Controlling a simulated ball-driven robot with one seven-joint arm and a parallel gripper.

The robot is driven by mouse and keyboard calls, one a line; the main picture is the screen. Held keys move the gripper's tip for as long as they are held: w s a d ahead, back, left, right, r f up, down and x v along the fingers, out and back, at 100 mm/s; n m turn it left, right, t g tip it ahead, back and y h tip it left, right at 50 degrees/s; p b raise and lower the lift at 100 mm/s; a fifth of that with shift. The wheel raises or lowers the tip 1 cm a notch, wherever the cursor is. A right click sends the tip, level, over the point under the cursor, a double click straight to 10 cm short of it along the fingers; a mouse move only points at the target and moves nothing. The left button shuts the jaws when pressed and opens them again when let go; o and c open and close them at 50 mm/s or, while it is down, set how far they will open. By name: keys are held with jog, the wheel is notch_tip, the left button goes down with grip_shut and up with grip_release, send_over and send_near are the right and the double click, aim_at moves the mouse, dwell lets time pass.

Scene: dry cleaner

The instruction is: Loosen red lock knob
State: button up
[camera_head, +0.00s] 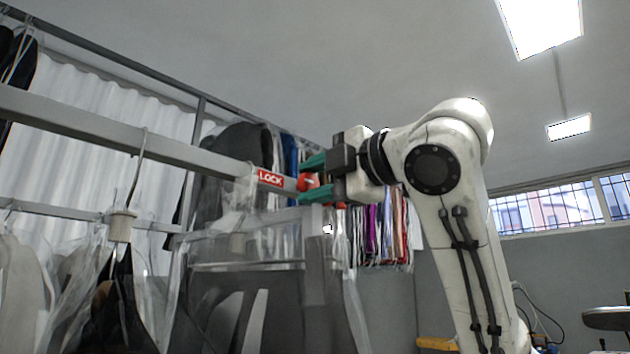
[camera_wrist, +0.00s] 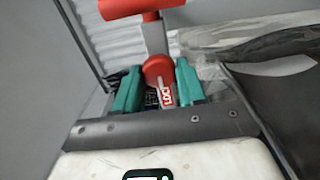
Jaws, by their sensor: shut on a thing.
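The red lock knob (camera_head: 308,182) sits at the end of a grey rail (camera_head: 215,163), beside a red label reading LOCK (camera_head: 270,179). My gripper (camera_head: 306,181) reaches it from the right, with one green finger above and one below the knob. In the wrist view the knob (camera_wrist: 158,69) lies between the two green fingers of my gripper (camera_wrist: 157,82), and the LOCK label (camera_wrist: 167,94) shows just below it. The gripper is shut on the knob. The contact faces are partly hidden by the fingers.
Clothes in clear plastic covers (camera_head: 250,270) hang below and close to the gripper. A rack of colourful garments (camera_head: 385,230) stands behind. A red T-shaped part (camera_wrist: 140,8) shows at the top of the wrist view. Open space lies above the arm.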

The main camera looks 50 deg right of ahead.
jog(key=o, duration=1)
jog(key=shift+s, duration=0.1)
jog(key=s+b, duration=0.3)
jog(key=s, duration=0.7)
jog(key=shift+s+b, duration=0.3)
